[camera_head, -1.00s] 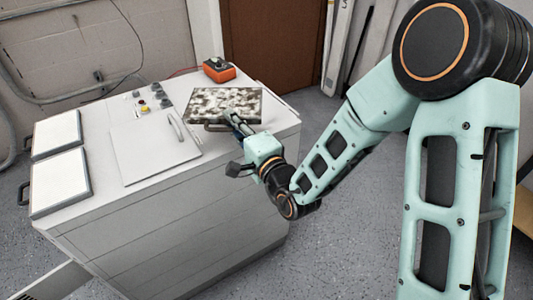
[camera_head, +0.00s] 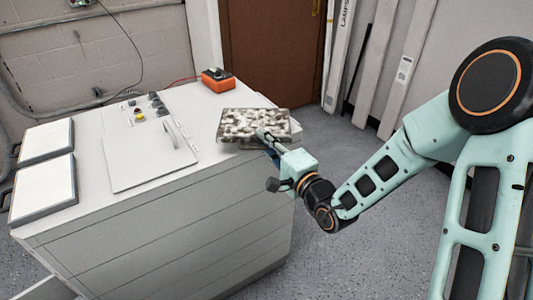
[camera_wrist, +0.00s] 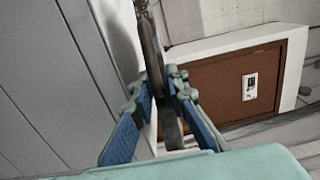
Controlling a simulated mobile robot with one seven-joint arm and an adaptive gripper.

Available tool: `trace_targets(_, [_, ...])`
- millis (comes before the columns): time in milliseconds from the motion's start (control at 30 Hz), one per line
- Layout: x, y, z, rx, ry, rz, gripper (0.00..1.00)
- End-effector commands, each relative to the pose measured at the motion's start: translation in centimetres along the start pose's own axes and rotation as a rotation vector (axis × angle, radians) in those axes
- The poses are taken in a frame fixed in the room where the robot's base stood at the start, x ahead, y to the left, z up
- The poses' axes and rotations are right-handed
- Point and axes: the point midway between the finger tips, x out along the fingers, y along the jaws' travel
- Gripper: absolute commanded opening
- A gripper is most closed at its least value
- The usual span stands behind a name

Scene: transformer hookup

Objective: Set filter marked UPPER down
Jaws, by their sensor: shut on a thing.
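My gripper (camera_head: 268,143) is shut on a mottled, dirty-looking filter (camera_head: 250,123) by its near side. The filter shows its broad grey-and-white face upward and is at the right edge of the white cabinet (camera_head: 180,215); I cannot tell whether it touches the top. In the wrist view, my blue gripper fingers (camera_wrist: 163,105) close on the filter's narrow dark edge (camera_wrist: 151,45). No UPPER marking is readable on it. Two clean white filters (camera_head: 45,140) (camera_head: 43,190) with grey frames lie at the cabinet's left end.
A flat hatch with a handle (camera_head: 150,160) is on the cabinet top, beside several small knobs (camera_head: 140,112). An orange box (camera_head: 217,80) sits at the back. Long pale panels (camera_head: 405,70) lean on the wall. Floor is clear right of the cabinet.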

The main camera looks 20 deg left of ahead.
Motion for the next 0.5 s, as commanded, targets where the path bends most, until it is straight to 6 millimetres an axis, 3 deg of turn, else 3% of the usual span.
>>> trace_targets(233, [-0.2,3.4,-0.6,0.004,-0.001,0.002,0.0])
trace_targets(500, [-0.2,3.8,-0.7,0.0,0.0,-0.001,0.0])
